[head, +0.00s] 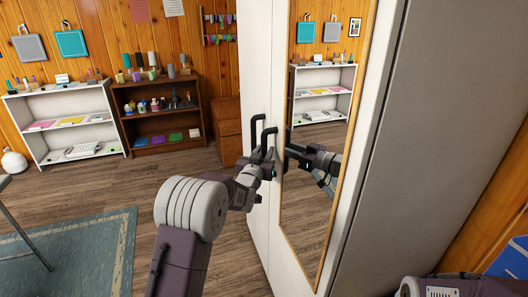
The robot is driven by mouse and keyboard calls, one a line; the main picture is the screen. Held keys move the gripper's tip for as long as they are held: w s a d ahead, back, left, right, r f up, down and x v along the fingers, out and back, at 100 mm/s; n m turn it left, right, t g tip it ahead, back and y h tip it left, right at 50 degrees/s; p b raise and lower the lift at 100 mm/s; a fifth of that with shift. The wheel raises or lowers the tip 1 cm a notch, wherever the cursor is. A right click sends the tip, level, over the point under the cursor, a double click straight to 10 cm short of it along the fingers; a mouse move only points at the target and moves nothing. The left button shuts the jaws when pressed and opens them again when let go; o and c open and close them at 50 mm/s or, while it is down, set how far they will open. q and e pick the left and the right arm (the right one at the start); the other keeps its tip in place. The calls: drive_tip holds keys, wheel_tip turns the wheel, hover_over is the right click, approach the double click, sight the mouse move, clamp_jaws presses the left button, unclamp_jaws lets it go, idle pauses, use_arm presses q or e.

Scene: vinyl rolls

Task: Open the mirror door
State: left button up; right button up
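The mirror door (321,165) is the right-hand door of a tall white cabinet, with a long mirror in a thin wooden frame. It looks closed. Two dark handles (257,128) stand side by side near the seam between the doors. My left gripper (268,160) is at the lower part of the handles, close to the right one. Its fingers are small and overlap the handles, so I cannot tell whether they grip. The mirror reflects my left gripper and arm. Part of my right arm shows at the bottom right; its gripper is out of view.
The cabinet's grey side panel (440,130) fills the right. A white shelf (68,123), a brown shelf (128,120) and a wooden drawer unit (227,128) stand along the back wall. A blue-grey rug (100,250) lies at left. The wooden floor between is clear.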

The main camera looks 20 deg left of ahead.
use_arm(q)
clamp_jaws()
idle(1.4)
